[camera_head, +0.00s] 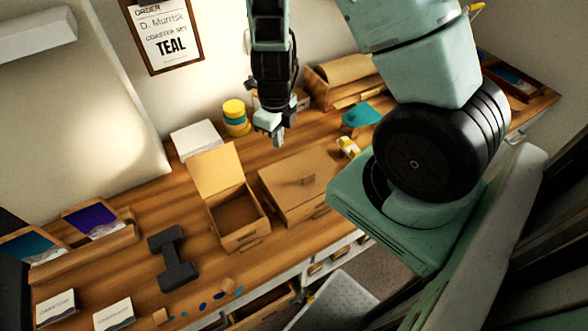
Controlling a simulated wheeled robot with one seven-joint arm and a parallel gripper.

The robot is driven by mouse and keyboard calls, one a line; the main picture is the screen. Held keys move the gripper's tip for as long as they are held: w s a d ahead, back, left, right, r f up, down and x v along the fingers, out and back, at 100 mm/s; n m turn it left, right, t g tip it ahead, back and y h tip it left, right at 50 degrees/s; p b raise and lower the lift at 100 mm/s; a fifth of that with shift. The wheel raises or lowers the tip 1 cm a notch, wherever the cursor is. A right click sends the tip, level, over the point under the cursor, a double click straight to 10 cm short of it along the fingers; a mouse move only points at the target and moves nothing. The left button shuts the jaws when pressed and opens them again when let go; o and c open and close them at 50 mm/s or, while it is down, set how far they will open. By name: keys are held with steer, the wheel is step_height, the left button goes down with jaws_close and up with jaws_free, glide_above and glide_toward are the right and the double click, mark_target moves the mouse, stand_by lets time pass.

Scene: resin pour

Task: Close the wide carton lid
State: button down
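The wide carton (318,204) is a brown cardboard box in the middle of the table. Its lid (285,173) lies flat over the top, and no opening shows. A narrower carton (240,236) stands just left of it, its lid (216,171) raised upright at the back and its inside empty. My gripper (277,139) hangs pointing down behind the wide carton, above the table, apart from both cartons. Its fingertips look close together and small, so I cannot tell whether they are parted. Nothing shows in them.
White sheets (196,139) and a stack of yellow and teal jars (235,118) stand at the back. A teal piece (361,115) and a wooden box (345,78) are at back right. A dark dumbbell-shaped stand (173,259) is at front left.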

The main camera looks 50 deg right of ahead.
step_height(320, 180, up, 9)
steer(key=p, duration=0.8)
steer(key=shift+f, duration=0.2)
stand_by(0.3)
